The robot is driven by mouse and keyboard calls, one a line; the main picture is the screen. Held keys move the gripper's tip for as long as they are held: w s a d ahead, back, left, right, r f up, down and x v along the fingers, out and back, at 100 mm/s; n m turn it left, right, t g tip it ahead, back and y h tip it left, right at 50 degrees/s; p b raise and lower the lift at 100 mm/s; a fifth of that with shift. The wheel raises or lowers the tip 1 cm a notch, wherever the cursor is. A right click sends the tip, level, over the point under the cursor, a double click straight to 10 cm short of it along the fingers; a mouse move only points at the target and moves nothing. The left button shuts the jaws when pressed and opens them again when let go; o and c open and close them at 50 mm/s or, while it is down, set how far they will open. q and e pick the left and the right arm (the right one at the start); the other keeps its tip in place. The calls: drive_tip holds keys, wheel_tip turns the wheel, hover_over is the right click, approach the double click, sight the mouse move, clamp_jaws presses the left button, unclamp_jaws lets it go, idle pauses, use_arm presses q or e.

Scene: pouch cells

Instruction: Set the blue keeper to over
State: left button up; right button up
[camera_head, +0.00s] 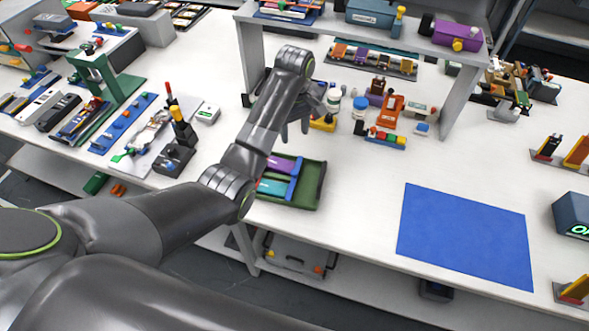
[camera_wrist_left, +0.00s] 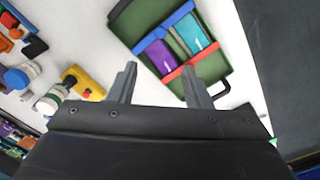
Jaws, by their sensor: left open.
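A green tray (camera_head: 312,192) lies near the front edge of the table, with a purple pouch (camera_head: 283,164) and a teal pouch (camera_head: 272,187) in it. The blue keeper (camera_head: 296,180) is a bar along the pouches' right ends. In the left wrist view the blue keeper (camera_wrist_left: 163,27) runs along one end of the pouches and a red bar (camera_wrist_left: 178,73) along the other. My arm hides the tray's left part.
A blue mat (camera_head: 465,235) lies at the right, with bare table between it and the tray. A grey shelf (camera_head: 455,100) with bottles and small parts stands behind the gripper. A black device with a yellow-topped post (camera_head: 172,160) and a green stand (camera_head: 110,85) are at the left.

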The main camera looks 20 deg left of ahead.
sight(294, 172)
use_arm(q)
wheel_tip(294, 172, down, 16)
drive_tip(key=shift+f, duration=0.1)
idle(0.4)
clamp_jaws()
drive_tip(key=shift+a, duration=0.1)
